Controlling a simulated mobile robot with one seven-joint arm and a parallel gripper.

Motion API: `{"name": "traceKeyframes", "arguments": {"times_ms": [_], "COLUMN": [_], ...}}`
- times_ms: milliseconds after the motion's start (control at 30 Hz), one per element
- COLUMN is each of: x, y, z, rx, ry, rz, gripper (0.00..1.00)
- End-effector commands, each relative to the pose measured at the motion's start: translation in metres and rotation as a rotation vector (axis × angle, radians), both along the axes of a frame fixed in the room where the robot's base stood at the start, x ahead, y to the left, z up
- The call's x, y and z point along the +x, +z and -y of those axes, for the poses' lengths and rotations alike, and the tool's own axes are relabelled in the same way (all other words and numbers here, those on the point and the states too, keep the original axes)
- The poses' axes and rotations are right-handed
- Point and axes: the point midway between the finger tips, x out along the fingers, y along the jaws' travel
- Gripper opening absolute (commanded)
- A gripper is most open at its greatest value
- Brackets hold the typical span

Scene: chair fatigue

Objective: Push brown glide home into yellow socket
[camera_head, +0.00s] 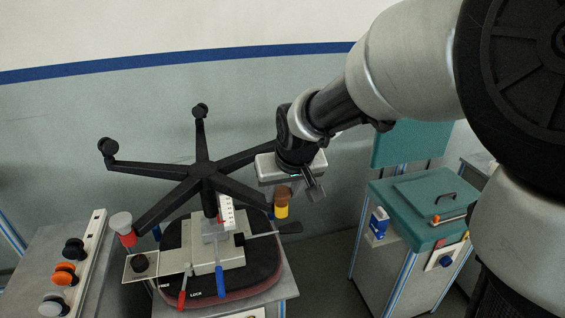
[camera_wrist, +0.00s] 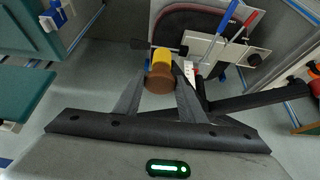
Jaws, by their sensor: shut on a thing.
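The brown glide (camera_head: 282,193) sits directly on top of the yellow socket (camera_head: 281,211), at the end of the right-front leg of the black chair base (camera_head: 205,172). In the wrist view the brown glide (camera_wrist: 159,80) lies between my fingers, with the yellow socket (camera_wrist: 162,56) just beyond it. My gripper (camera_wrist: 159,84) is shut on the brown glide, one finger on each side. In the head view my gripper (camera_head: 290,186) is above the socket, pointing down. The two parts look in line and touching; how deep the glide's stem sits is hidden.
A grey glide (camera_head: 120,221) tops a red socket (camera_head: 127,239) on the left leg. Black casters (camera_head: 107,147) are on the rear legs. Below are a dark seat (camera_head: 262,262), a lever (camera_head: 290,227) and red and blue handles. A teal cabinet (camera_head: 415,205) stands right.

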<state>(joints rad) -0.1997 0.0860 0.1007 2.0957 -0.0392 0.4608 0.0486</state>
Motion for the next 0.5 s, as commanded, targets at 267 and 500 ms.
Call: {"name": "traceKeyframes", "arguments": {"times_ms": [267, 500], "x": [0.0000, -0.0014], "y": [-0.0001, 0.0042], "z": [0.0000, 0.0005], "rx": [0.000, 0.001], "ry": [0.000, 0.000], "rz": [0.000, 0.002], "gripper": [0.58, 0.58]}}
